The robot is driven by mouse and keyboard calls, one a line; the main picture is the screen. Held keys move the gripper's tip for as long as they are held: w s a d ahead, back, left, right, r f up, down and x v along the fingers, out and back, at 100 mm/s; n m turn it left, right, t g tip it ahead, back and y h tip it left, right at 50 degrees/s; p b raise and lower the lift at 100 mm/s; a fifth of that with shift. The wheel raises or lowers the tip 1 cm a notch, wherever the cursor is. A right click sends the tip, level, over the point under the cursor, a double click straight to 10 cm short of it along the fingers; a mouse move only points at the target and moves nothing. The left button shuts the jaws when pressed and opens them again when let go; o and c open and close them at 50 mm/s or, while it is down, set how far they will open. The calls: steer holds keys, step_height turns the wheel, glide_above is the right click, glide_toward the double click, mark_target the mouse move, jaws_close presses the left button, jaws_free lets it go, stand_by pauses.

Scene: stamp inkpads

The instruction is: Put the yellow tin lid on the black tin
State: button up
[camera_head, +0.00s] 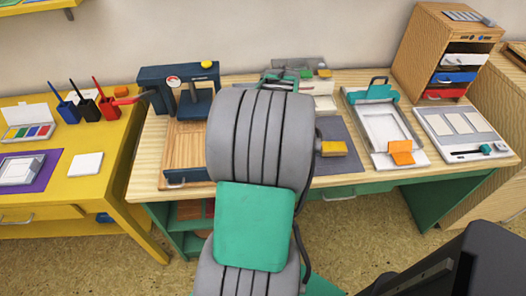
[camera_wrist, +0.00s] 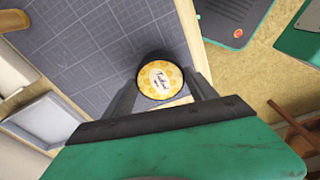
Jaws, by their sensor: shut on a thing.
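In the wrist view, a round yellow tin lid (camera_wrist: 160,80) with a patterned, lettered face sits between the fingers of my gripper (camera_wrist: 160,96). My gripper is shut on it. A dark band shows around and behind the yellow face; I cannot tell whether it is the lid's own rim or the black tin. The black tin is not clearly seen apart from this in either view. In the head view, my arm hides the gripper and the middle of the desk.
A grey gridded mat (camera_wrist: 85,50) lies on the wooden desk, with a pale tray (camera_wrist: 45,122) at its left. A yellow-topped block (camera_head: 334,148) shows beside my arm.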

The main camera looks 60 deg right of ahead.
steer(key=shift+f+b, duration=0.85)
steer(key=shift+f, duration=0.3)
stand_by(0.9)
steer(key=o, duration=1.4)
steer(key=r, duration=0.5)
steer(key=s+r, duration=0.1)
steer(key=r, duration=0.1)
steer(key=shift+d+r, duration=0.25)
steer(key=shift+r, duration=0.15)
